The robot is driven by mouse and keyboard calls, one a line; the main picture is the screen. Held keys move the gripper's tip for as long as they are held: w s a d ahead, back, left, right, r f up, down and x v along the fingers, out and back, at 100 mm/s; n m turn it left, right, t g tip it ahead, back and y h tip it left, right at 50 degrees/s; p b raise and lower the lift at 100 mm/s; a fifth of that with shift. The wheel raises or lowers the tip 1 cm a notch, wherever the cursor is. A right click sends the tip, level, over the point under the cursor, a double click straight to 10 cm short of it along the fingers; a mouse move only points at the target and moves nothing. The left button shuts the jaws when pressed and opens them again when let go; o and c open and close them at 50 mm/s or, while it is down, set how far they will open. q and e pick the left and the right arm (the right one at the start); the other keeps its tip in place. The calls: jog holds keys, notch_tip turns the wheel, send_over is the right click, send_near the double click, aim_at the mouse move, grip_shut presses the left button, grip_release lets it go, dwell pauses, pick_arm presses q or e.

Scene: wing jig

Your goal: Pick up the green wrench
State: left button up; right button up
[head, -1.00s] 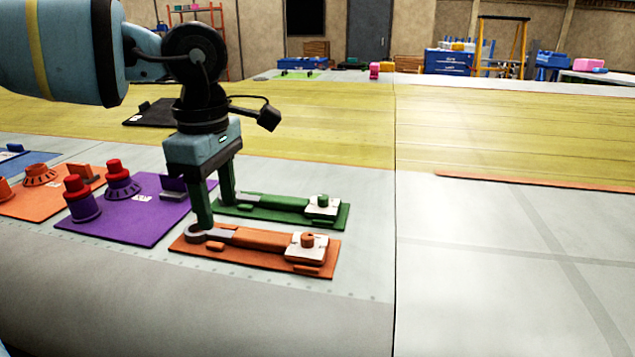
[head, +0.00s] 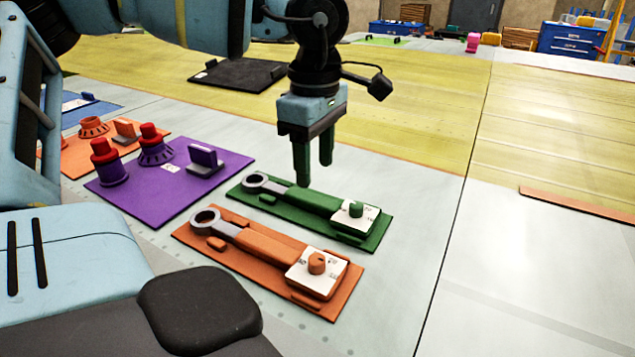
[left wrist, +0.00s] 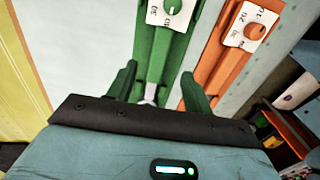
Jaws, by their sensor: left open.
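The green wrench (head: 301,196) lies on a green board in the head view, its grey ring end at the left and a white dial plate (head: 356,217) with a green knob at the right. My left gripper (head: 314,174) is open and empty above it, fingers pointing down. In the left wrist view the green wrench (left wrist: 155,55) runs between the open fingers (left wrist: 160,85); its ring end is hidden behind the gripper body. An orange wrench (head: 262,245) lies parallel on an orange board, nearer me. My right gripper is not in view.
A purple board (head: 165,195) with red-topped parts lies left of the wrenches, with an orange board (head: 76,158) beyond it. A black mat (head: 238,75) lies behind. The pale surface to the right (head: 540,270) is clear.

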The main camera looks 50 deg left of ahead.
aim_at(318, 199)
pick_arm(q)
jog(key=shift+w+f, duration=0.1)
jog(key=shift+f, duration=0.45)
jog(key=shift+d+f+p, duration=0.15)
jog(key=shift+f+p, duration=0.3)
jog(key=shift+f, duration=2.1)
grip_shut()
